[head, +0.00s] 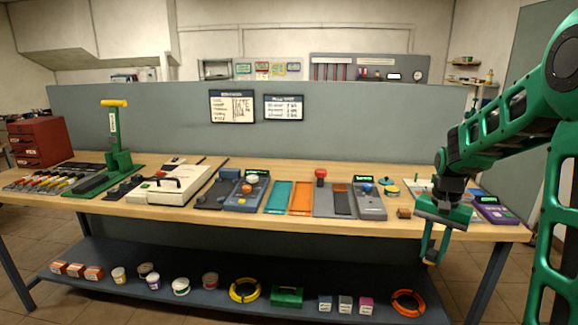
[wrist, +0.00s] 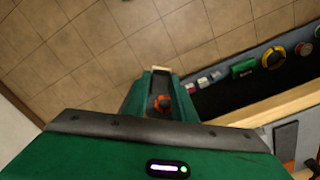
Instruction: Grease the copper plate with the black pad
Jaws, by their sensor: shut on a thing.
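My gripper (head: 433,250) hangs in front of the table's right front edge, fingers pointing down. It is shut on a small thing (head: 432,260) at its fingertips. In the wrist view, a dark area with an orange part shows between the fingers; I take the held thing to be the black pad, but its shape is mostly hidden.
A device with a blue knob (head: 368,200) stands right of the plate. A small brown block (head: 404,212) lies near the front edge. An orange tray (head: 300,198) and a teal tray (head: 278,197) lie left. A purple device (head: 492,210) stands right. A lower shelf (head: 220,305) holds coils and tubs.

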